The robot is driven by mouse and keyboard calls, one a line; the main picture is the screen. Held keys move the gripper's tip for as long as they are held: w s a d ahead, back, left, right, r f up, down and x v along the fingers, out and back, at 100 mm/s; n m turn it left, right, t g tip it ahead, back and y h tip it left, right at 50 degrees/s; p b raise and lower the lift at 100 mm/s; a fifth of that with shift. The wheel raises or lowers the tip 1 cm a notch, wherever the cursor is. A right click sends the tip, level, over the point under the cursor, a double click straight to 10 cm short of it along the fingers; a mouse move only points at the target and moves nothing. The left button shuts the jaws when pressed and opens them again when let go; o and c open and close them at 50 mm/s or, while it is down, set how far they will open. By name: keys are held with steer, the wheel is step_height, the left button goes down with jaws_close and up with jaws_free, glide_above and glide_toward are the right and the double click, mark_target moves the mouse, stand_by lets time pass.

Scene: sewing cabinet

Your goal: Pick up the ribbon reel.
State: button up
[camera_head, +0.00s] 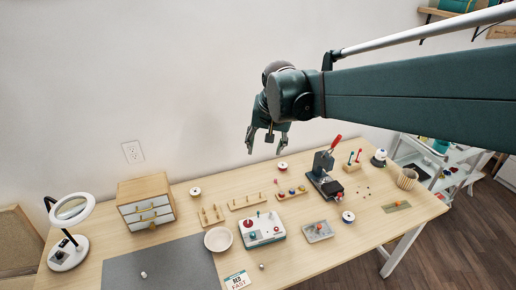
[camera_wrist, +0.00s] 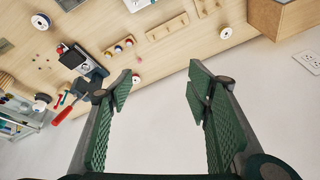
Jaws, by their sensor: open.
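Three small white-flanged reels lie on the table; I cannot tell which one is the ribbon reel. One reel (camera_head: 195,191) is right of the drawer cabinet and shows in the wrist view (camera_wrist: 226,33). A second reel (camera_head: 282,166) is at the back edge, also in the wrist view (camera_wrist: 136,80). A third reel (camera_head: 348,217) with a dark centre is at the front right, also in the wrist view (camera_wrist: 41,22). My gripper (camera_head: 266,146) is open and empty, high above the table's back edge, apart from all reels. Its fingers (camera_wrist: 160,84) frame bare wall in the wrist view.
A drawer cabinet (camera_head: 146,203) and a magnifier lamp (camera_head: 66,235) stand at the left. Peg racks, a bowl (camera_head: 218,239), a button-box device (camera_head: 262,230) and a tall press with a red handle (camera_head: 325,175) crowd the middle. A grey mat (camera_head: 165,268) is mostly clear.

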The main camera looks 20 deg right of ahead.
steer(key=w+d+f+m+g, duration=0.1)
steer(key=w+d+f, duration=0.15)
steer(key=w, duration=0.25)
steer(key=w+d+f+m, duration=0.1)
steer(key=w+d, duration=0.2)
steer(key=w, duration=0.2)
steer(key=m+g, duration=0.3)
steer(key=m, duration=0.4)
glide_above(283, 164)
step_height(283, 164, down, 27)
steer(key=shift+s+a+r+y, duration=0.1)
steer(key=shift+s+a+y, duration=0.1)
steer(key=shift+a+y, duration=0.1)
steer(key=shift+f, duration=1.3)
steer(key=shift+s+f+b, duration=0.15)
steer(key=shift+f+b, duration=0.3)
steer(key=shift+f, duration=2.15)
